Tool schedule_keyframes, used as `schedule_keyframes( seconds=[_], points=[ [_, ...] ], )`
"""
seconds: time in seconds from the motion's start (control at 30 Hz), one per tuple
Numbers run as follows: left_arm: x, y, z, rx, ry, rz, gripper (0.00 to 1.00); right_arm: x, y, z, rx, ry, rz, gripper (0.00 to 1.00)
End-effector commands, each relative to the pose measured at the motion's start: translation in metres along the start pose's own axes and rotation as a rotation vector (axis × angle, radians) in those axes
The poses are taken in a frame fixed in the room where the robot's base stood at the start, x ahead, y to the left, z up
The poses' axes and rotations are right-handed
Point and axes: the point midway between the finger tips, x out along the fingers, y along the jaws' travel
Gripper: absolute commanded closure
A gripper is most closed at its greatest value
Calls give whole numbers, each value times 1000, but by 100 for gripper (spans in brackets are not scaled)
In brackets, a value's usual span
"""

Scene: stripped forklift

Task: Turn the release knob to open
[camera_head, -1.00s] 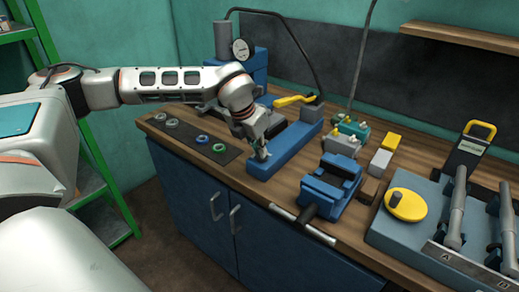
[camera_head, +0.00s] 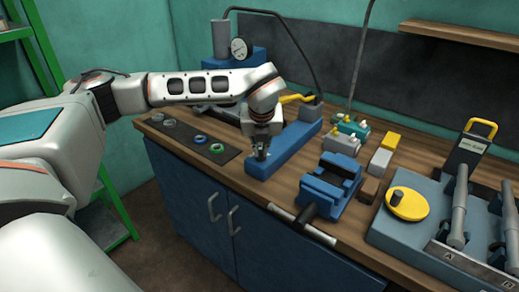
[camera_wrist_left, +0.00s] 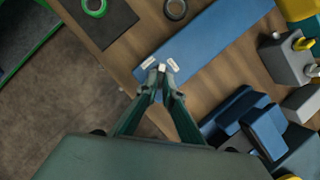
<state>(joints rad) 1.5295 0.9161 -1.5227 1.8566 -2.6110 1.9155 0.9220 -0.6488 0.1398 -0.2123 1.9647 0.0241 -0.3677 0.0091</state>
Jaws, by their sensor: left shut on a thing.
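My left gripper (camera_head: 262,154) points down at the front end of the long blue pump body (camera_head: 292,147), which carries a yellow lever (camera_head: 297,98). In the left wrist view its fingertips (camera_wrist_left: 160,67) close around a small pale piece, which looks like the release knob (camera_wrist_left: 162,68), at the near end of the blue body (camera_wrist_left: 215,38). The fingers hide most of the knob, so I cannot tell how far it is turned. My right gripper is not in view.
A dark mat with several rings (camera_head: 180,135) lies left of the pump. A blue vise (camera_head: 328,187) stands to its right, and a yellow disc (camera_head: 407,205) sits on a grey fixture further right. A gauge (camera_head: 239,49) stands behind.

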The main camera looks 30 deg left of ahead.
Motion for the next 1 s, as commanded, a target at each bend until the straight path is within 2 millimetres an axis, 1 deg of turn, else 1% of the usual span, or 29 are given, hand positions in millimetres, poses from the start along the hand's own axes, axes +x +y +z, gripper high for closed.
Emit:
schedule_keyframes(
  seconds=[0.6,0.8,1.0],
  points=[
    [-1,-8,3,-533,-1,221,100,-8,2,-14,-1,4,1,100],
    [0,-9,4,-670,-1,277,100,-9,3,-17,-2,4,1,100],
    [0,-10,5,-767,-1,317,100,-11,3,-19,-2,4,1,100]
  ],
)
